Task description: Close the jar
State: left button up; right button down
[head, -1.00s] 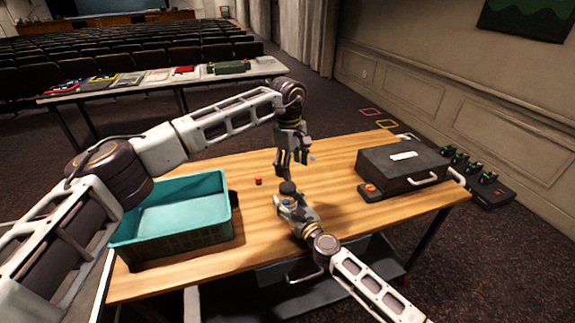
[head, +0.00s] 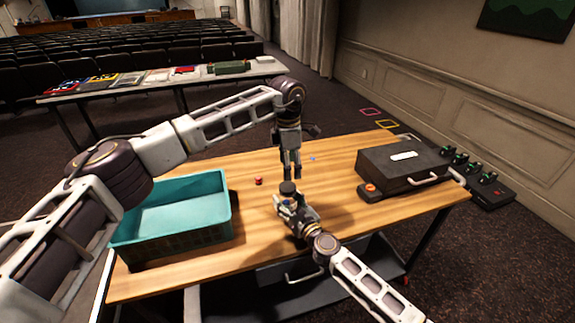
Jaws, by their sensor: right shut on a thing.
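A small jar with a dark round top (head: 288,187) stands upright above the middle of the wooden desk. My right gripper (head: 286,203), its arm coming in from the lower right, is shut on the jar below that top and hides most of its body. My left gripper (head: 291,174) points straight down just above the dark top. Its two fingers show close together. I cannot tell whether they touch the top or whether the dark piece is a lid seated on the jar.
A teal crate (head: 222,215) stands on the left of the desk (head: 330,180). A small red object (head: 259,181) lies left of the jar, and a small blue item (head: 312,158) lies behind. A black case (head: 402,165) and a red-buttoned box (head: 370,190) stand at right.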

aim_at(288, 187)
pick_arm(q)
jog(key=n, duration=0.5)
jog(key=shift+a+n, duration=0.15)
jog(key=shift+n, duration=0.15)
jog(key=n, duration=0.4)
jog(key=shift+a+n, duration=0.1)
jog(key=shift+n, duration=0.3)
jog(key=n, duration=0.4)
jog(key=shift+a+n, duration=0.1)
jog(key=shift+n, duration=0.2)
jog(key=n, duration=0.4)
jog(key=shift+s+n, duration=0.1)
jog(key=shift+n, duration=0.3)
jog(key=shift+f, duration=0.2)
jog(key=shift+f, duration=3.85)
